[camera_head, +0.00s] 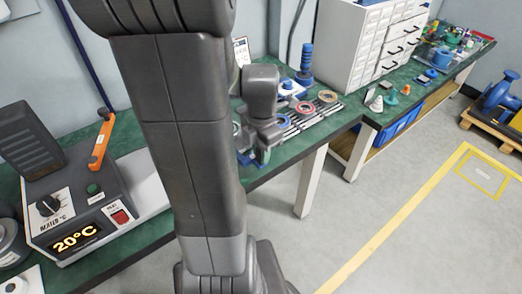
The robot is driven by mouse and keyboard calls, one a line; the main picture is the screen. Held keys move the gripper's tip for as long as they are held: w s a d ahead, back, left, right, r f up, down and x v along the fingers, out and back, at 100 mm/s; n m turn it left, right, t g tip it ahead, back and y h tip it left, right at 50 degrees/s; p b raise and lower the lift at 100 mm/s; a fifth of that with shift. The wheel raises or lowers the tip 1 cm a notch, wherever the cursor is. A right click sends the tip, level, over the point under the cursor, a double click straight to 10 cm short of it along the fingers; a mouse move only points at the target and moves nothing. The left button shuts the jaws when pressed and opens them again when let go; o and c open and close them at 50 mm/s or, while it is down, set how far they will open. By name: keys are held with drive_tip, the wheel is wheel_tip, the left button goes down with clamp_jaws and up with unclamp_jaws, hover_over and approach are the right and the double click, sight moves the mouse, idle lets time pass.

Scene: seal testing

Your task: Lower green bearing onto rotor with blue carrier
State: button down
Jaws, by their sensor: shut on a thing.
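My gripper (264,142) is over the green bench, just right of my large arm link, which hides much of the work spot. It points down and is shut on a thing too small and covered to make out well. A small green part (264,156) shows directly under the fingers. A blue part (244,158) shows low beside it, partly behind my arm. I cannot tell which of these is the bearing, the carrier or the rotor's mount, nor whether they touch. The rotor cannot be made out.
Several coloured rings (306,107) lie on a striped rack right of my gripper. A blue stacked post (305,64) stands behind. Left is a heater (75,215) reading 20°C with an orange-handled tool (101,140). White drawers (352,45) stand at the back.

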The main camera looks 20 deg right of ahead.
wheel_tip(320, 180, up, 7)
drive_tip(key=p, duration=0.5)
drive_tip(key=shift+f, duration=0.25)
